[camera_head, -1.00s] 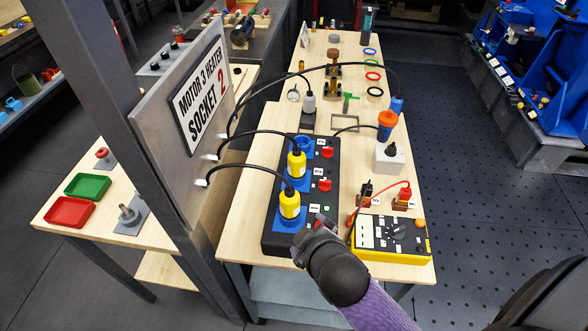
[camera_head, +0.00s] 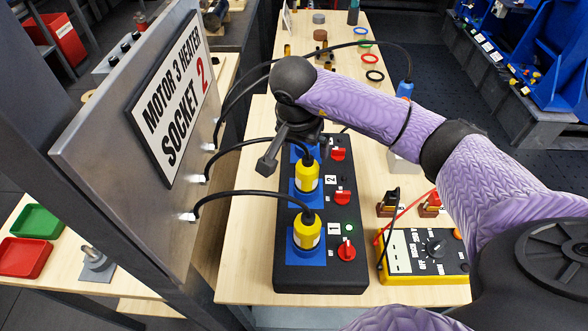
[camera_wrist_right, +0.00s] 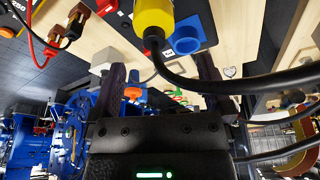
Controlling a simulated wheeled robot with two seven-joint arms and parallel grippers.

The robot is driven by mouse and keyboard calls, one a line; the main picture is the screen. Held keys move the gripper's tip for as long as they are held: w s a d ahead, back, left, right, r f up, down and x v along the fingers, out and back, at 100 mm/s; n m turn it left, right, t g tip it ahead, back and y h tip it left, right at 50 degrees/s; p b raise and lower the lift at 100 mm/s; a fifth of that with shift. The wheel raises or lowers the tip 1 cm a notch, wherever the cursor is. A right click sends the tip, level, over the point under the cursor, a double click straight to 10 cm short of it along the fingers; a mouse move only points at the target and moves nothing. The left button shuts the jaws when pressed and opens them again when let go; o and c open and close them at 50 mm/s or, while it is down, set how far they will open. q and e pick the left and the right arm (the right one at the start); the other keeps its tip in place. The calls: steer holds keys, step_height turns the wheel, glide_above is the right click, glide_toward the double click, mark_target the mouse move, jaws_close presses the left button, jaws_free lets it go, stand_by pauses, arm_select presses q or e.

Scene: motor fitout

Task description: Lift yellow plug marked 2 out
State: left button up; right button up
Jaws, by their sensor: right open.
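Two yellow plugs with black cables stand upright in blue sockets on a black socket strip (camera_head: 290,276) in the head view. The plug beside the label 2 (camera_head: 307,177) is the farther one; the plug beside the label 1 (camera_head: 304,229) is nearer. My right gripper (camera_head: 272,160) is above the far part of the strip, just behind and left of plug 2. In the right wrist view my gripper's two fingers (camera_wrist_right: 162,75) are apart and empty. A yellow plug (camera_wrist_right: 153,16) shows beyond them, its number unreadable. My left gripper is not in view.
Black cables arch from the strip to the upright panel marked SOCKET 2 (camera_head: 172,110), left of the plugs. Red switches (camera_head: 346,250) line the strip's right side. A yellow meter (camera_head: 420,262) lies at right. My right arm covers part of the table.

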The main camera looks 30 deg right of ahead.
mark_target(306, 160)
steer(key=shift+s+d+f, duration=0.15)
steer(key=shift+s+f, duration=0.1)
steer(key=shift+f, duration=0.4)
steer(key=shift+s+d+f, duration=0.15)
steer(key=shift+s+f, duration=0.1)
steer(key=shift+f, duration=0.35)
steer(key=x, duration=0.5)
steer(key=shift+a, duration=0.3)
steer(key=shift+d+f, duration=0.1)
steer(key=shift+f, duration=0.15)
steer(key=shift+w, duration=0.15)
steer(key=c, duration=1.2)
steer(key=shift+c, duration=0.7)
steer(key=shift+r, duration=0.4)
step_height(306, 160, up, 9)
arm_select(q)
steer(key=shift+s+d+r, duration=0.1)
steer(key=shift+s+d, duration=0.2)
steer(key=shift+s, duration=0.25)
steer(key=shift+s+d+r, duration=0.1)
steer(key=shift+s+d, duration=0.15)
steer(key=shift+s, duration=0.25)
arm_select(e)
steer(key=shift+r, duration=0.15)
